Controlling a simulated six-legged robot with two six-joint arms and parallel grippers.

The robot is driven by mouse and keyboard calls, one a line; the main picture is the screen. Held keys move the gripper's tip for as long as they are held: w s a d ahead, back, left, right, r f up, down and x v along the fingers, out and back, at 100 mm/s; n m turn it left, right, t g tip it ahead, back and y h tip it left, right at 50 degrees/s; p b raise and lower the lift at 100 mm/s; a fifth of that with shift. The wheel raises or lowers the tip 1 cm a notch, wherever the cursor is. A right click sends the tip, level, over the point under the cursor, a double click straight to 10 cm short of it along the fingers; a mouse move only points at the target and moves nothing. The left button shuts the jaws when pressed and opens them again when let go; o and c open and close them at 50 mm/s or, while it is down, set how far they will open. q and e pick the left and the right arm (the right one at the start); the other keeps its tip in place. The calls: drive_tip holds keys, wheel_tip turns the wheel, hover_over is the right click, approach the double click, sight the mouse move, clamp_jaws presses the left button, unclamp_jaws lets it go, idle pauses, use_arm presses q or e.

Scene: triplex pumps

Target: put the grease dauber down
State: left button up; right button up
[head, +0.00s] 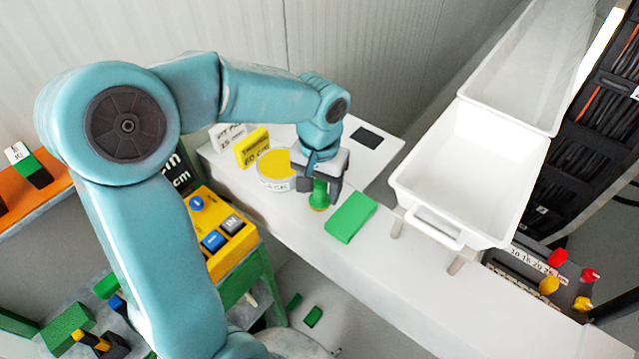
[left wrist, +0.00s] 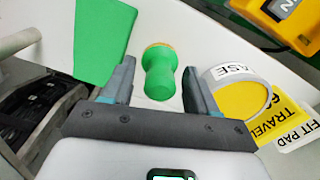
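The grease dauber (head: 319,196) has a green waisted handle with a yellowish-brown rim at one end. It appears to stand upright on the white bench (head: 300,218), rim end down. My left gripper (head: 320,184) is over it, pointing down. In the left wrist view the dauber (left wrist: 160,74) lies between the two fingers of my left gripper (left wrist: 160,88), with a gap on each side. The fingers are open and do not touch it. My right gripper is not in view.
A grease tin (head: 274,165) with yellow contents stands close left of the dauber, beside a yellow sign (head: 252,148). A flat green pad (head: 350,217) lies close on the right. A white bin (head: 465,170) stands further right. The bench's front strip is bare.

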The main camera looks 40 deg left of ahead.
sight(319, 184)
use_arm(q)
drive_tip(key=shift+w+r, duration=0.1)
drive_tip(key=shift+r, duration=0.55)
wheel_tip(319, 184, up, 11)
drive_tip(key=shift+s+d, duration=0.1)
drive_tip(key=shift+s, duration=0.1)
